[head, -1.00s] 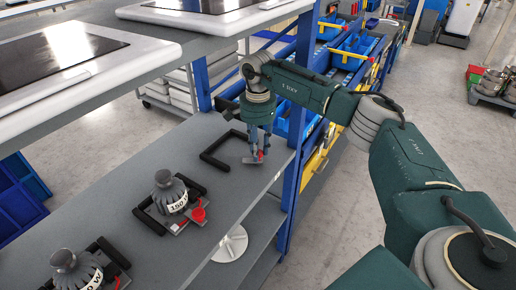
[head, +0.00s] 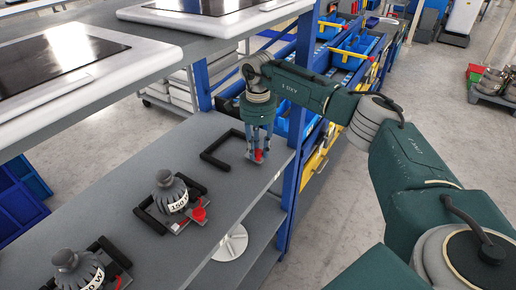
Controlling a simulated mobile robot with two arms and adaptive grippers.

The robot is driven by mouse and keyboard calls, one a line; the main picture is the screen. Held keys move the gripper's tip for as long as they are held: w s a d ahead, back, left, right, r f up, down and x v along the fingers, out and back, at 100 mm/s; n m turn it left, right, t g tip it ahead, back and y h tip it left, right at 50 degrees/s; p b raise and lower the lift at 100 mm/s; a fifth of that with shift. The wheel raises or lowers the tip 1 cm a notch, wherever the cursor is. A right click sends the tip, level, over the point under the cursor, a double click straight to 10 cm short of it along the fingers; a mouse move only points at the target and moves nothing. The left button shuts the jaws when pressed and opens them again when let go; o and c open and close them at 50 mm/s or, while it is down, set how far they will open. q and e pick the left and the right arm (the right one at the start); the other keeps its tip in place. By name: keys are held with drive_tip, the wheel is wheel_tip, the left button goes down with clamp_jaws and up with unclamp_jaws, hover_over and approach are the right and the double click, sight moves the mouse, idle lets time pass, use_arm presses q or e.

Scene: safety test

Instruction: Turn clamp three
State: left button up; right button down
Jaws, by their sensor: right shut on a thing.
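My right gripper (head: 259,152) points down at the far end of the grey shelf. It is shut on the small red clamp (head: 259,156) of the farthest fixture, and the fingers hide part of it. That fixture has a black U-shaped frame (head: 213,158) and holds no lamp. Nearer fixtures hold grey lamps: the middle one (head: 172,187) is marked 150 W and has a red clamp (head: 198,213) beside it. The nearest lamp (head: 75,270) stands at the lower left. My left gripper is not in view.
A blue upright post (head: 297,110) stands just right of my right gripper. An upper shelf with white-framed dark panels (head: 65,60) overhangs on the left. Blue bins (head: 352,50) stand behind. The grey shelf (head: 110,213) is bare between the fixtures.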

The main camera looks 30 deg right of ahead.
sight(258, 152)
drive_tip(key=shift+w+r, duration=0.1)
idle(0.3)
drive_tip(key=c, duration=1.4)
unclamp_jaws()
wheel_tip(258, 152, up, 8)
drive_tip(key=shift+f, duration=0.25)
drive_tip(key=shift+f, duration=0.1)
